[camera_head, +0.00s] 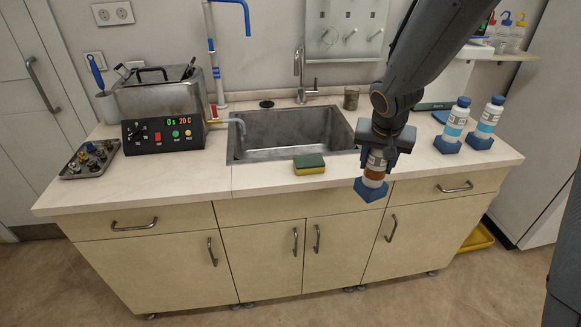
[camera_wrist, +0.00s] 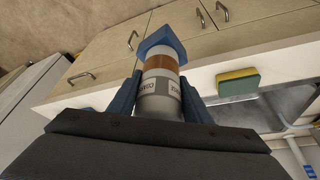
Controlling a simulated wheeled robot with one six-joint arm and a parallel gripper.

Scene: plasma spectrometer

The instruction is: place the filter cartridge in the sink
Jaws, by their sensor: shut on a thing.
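The filter cartridge (camera_head: 375,170) is a white and brown cylinder with a printed label and a blue square foot at its lower end. My gripper (camera_head: 381,152) is shut on it, and it hangs roughly upright in front of the counter's front edge, right of the sponge. In the wrist view the cartridge (camera_wrist: 160,88) sits between the two blue fingers (camera_wrist: 161,100), its blue foot pointing away from the gripper. The steel sink (camera_head: 290,130) is set in the counter, left of and behind my gripper. Its basin looks empty.
A yellow and green sponge (camera_head: 309,164) lies at the sink's front edge. A faucet (camera_head: 304,75) stands behind the sink. A water bath (camera_head: 160,108) and a tray of fittings (camera_head: 90,158) are on the left. Two blue-capped bottles (camera_head: 455,125) (camera_head: 487,123) stand on the right.

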